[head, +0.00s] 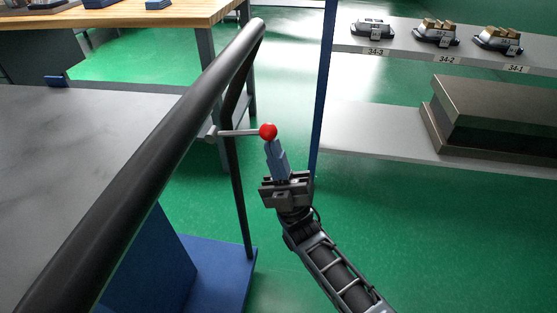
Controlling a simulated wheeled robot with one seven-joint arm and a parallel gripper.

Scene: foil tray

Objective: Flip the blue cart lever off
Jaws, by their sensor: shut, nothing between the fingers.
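The cart lever is a thin grey rod (240,132) with a red ball knob (268,131) at its right end. It sticks out to the right, nearly level, from a small grey pivot (211,133) beside the black handle rail. My gripper (270,146) is just below the red knob, its fingers shut and pointing up. The fingertips appear to touch the knob or lie very close to it; I cannot tell which. The blue cart (222,277) shows at the lower left.
The cart's thick black handle rail (150,160) runs diagonally across the left. A grey tabletop (80,150) lies behind it. A shelf (370,125) with labelled parts and a brown box (500,115) stands at the right, beside a blue post (323,90). Green floor is clear around my arm.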

